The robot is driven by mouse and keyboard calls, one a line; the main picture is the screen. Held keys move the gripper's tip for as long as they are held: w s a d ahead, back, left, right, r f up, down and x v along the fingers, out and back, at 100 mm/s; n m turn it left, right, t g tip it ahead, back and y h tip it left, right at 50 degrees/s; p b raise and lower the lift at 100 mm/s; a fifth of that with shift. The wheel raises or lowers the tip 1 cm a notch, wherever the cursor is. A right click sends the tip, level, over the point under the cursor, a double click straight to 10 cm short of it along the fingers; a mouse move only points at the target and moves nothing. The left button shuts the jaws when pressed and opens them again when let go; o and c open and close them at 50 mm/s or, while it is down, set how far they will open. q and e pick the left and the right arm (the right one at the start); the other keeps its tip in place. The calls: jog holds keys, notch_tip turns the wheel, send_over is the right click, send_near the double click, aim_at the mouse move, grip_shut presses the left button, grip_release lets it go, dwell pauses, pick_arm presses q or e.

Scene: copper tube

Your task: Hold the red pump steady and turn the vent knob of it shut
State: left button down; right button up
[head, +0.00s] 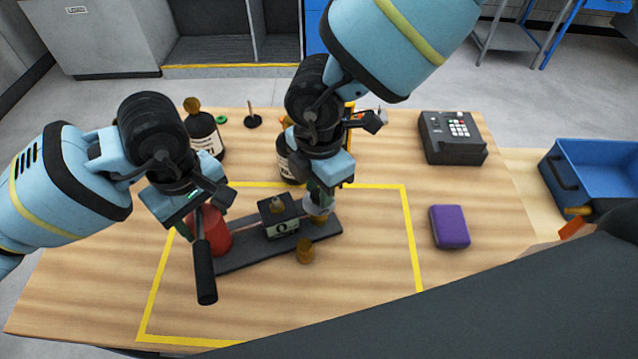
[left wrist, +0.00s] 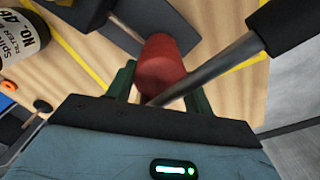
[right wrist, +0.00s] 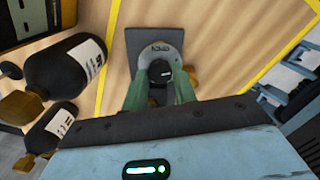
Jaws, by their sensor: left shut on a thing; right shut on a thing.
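The red pump (head: 216,238) stands at the left end of a dark base plate (head: 235,259) with a black lever handle (head: 205,272). My left gripper (head: 202,206) is shut on the pump's red body, which shows between its green fingers in the left wrist view (left wrist: 165,68). My right gripper (head: 319,196) is at the plate's right end. In the right wrist view its green fingers are shut on the black vent knob (right wrist: 160,71), in front of a round grey cap (right wrist: 161,45). The knob itself is hidden in the head view.
A black box (head: 280,223) sits mid-plate, and a small brass part (head: 305,251) is just in front. Dark bottles (head: 204,135) stand behind. A purple block (head: 450,227), a keypad device (head: 452,138) and a blue bin (head: 600,175) are right. The front of the yellow-taped area is clear.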

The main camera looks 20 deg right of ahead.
jog(key=shift+m, duration=1.6)
jog(key=o, duration=1)
jog(key=shift+c, duration=0.2)
notch_tip(320, 180, up, 12)
pick_arm(q)
jog(key=c, duration=0.5)
grip_release()
